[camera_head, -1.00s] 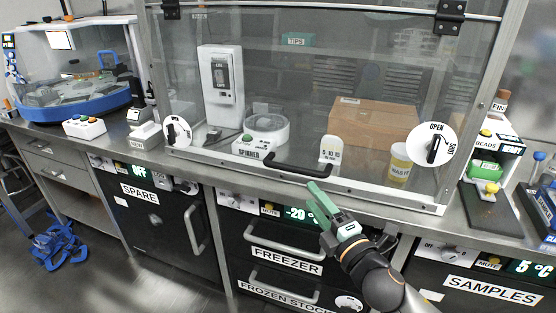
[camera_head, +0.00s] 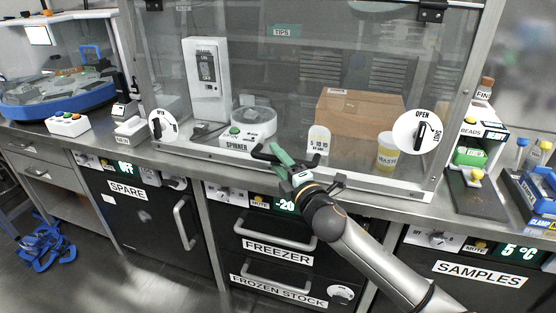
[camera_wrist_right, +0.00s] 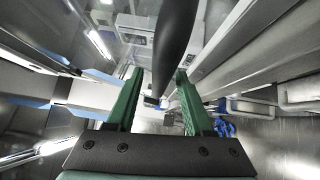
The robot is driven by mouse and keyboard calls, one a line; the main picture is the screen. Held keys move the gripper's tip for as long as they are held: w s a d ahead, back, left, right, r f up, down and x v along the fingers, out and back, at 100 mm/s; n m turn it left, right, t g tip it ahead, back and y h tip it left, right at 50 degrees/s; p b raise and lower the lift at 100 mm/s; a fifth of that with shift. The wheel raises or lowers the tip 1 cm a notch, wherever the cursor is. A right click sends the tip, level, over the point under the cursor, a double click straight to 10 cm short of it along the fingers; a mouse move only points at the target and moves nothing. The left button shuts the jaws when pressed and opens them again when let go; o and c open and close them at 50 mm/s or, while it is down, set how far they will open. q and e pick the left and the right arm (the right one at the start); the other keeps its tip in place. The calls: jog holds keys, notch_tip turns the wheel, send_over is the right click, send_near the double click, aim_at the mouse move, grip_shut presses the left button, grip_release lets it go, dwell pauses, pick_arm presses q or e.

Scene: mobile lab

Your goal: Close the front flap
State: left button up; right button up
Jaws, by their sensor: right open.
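The front flap (camera_head: 290,90) is a clear pane on the glass cabinet, with black hinges (camera_head: 432,12) along its top. It hangs down, with its lower edge close to the silver bottom sill; I cannot tell whether a gap is left. Its black handle (camera_head: 262,153) runs along the lower edge. My right gripper (camera_head: 281,158) is at the handle, with green fingers open. In the right wrist view, the dark handle bar (camera_wrist_right: 174,45) shows between the fingertips of the right gripper (camera_wrist_right: 158,85). The gripper hides part of the handle. My left gripper is out of view.
Behind the pane are a spinner (camera_head: 249,122), a cardboard box (camera_head: 360,115) and a waste jar (camera_head: 387,152). Round OPEN/SHUT dials (camera_head: 418,132) sit at the cabinet's lower corners. Below the counter are freezer drawers with handles (camera_head: 275,234). The floor at left holds a blue object (camera_head: 45,243).

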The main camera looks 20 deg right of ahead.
grip_shut()
dwell(0.4)
dwell(1.0)
